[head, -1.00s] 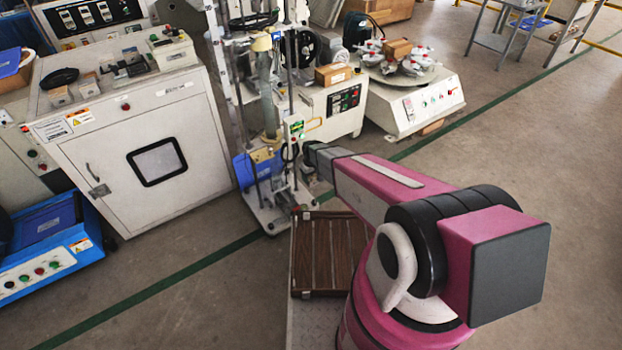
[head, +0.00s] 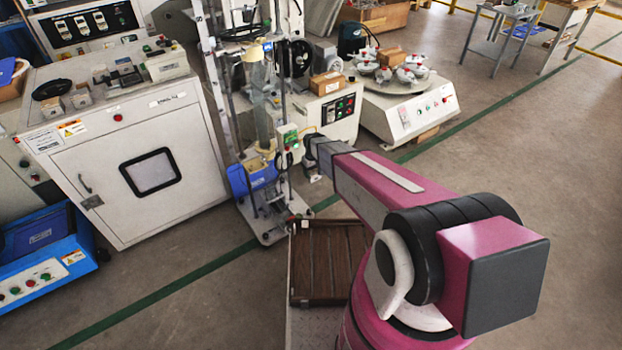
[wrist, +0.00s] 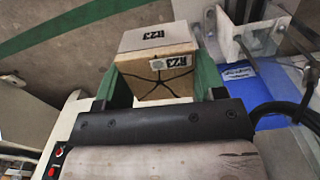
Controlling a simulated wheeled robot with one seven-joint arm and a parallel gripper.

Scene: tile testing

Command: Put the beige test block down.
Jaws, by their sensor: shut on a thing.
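The beige test block (wrist: 160,77) is in my gripper (wrist: 162,85) in the wrist view. It is a box with a paler upper face, dark branching lines on the face towards the camera and printed labels. The two green fingers press on its left and right sides. In the head view my arm's dark end (head: 322,152) points away from me, in front of the tall test rig (head: 262,110). The block and fingers cannot be made out clearly there. I cannot tell whether the block touches anything below it.
A white cabinet machine (head: 105,185) stands left of the rig. A white turntable machine (head: 425,115) stands right. In the wrist view, a blue part (wrist: 252,85) and metal rig parts are close right of the block. A slatted wooden tray (head: 327,260) lies below my arm.

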